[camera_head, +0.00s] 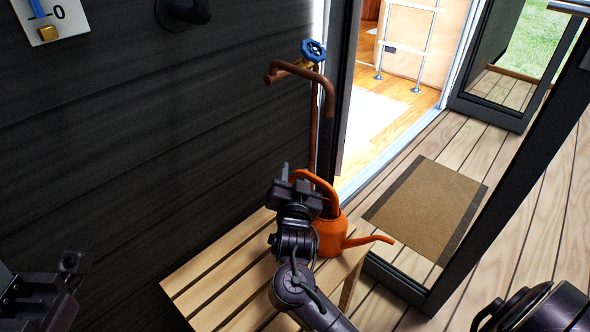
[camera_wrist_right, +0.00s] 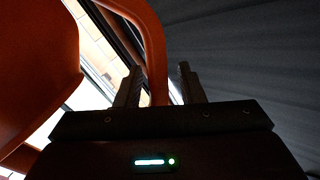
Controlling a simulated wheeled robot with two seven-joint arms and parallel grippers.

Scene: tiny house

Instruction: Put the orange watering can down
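The orange watering can (camera_head: 331,238) appears upright on the slatted wooden bench (camera_head: 222,278), its spout pointing right. My right arm and gripper hide part of its left side. My right gripper (camera_head: 297,176) is at the can's looped handle. In the right wrist view, the fingers (camera_wrist_right: 158,86) stand apart, with the orange handle (camera_wrist_right: 155,45) showing between them and gaps on both sides. The can's body (camera_wrist_right: 38,65) fills the left of that view. My left gripper (camera_head: 50,292) is partly in view at the lower left, dark, its finger opening unclear.
A copper pipe tap (camera_head: 300,72) with a blue valve wheel (camera_head: 313,50) stands behind the bench by the dark plank wall (camera_head: 120,140). A dark-framed glass door (camera_head: 490,190) stands right of the can. A brown doormat (camera_head: 428,208) lies on the deck. The bench's left part is bare.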

